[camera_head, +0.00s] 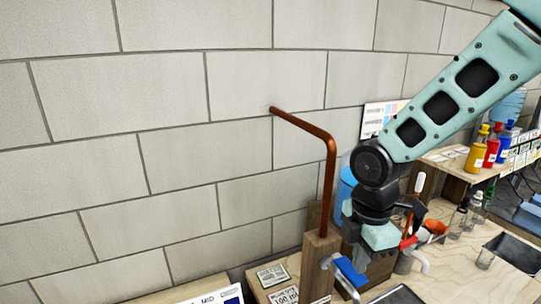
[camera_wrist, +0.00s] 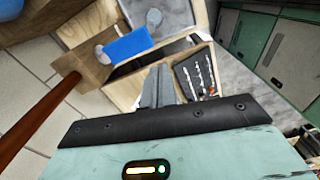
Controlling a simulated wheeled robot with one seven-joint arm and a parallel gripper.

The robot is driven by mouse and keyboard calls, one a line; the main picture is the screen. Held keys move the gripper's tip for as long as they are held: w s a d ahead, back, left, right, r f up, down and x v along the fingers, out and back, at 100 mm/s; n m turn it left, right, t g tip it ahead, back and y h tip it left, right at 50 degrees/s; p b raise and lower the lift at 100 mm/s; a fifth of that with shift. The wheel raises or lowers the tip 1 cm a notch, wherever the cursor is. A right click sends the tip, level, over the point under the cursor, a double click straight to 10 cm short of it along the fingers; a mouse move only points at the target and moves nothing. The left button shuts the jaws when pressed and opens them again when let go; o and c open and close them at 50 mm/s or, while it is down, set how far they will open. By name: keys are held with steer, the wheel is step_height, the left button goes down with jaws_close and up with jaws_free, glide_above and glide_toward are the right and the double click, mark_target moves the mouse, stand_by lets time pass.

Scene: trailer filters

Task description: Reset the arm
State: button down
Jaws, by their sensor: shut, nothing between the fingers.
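My arm (camera_head: 455,95) reaches in from the upper right in the head view, a pale green link bending down at a black joint. My gripper (camera_head: 365,278) hangs below that joint, above the wooden counter and close to the blue-handled tap. In the wrist view my gripper (camera_wrist: 158,85) shows two grey fingers side by side, shut and empty. They point toward the counter edge, with a dark tool tray (camera_wrist: 195,75) just right of the fingertips.
A copper pipe (camera_head: 328,185) rises from a wooden post (camera_head: 318,262) left of my gripper. A blue tap handle (camera_head: 351,271) is close by. Colored bottles (camera_head: 492,150) stand on a shelf at right. The brick wall (camera_head: 150,150) is behind.

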steer(key=s+a+f+m+b, duration=0.2)
steer(key=s+f+m+b, duration=0.3)
steer(key=s, duration=0.4)
steer(key=s+a+f+m+b, duration=0.2)
steer(key=s+f+m+b, duration=0.2)
steer(key=s+m+b, duration=0.3)
steer(key=shift+s+a+f+m+y+b, duration=0.15)
steer(key=shift+s+f+m+y+b, duration=0.2)
steer(key=shift+s, duration=0.65)
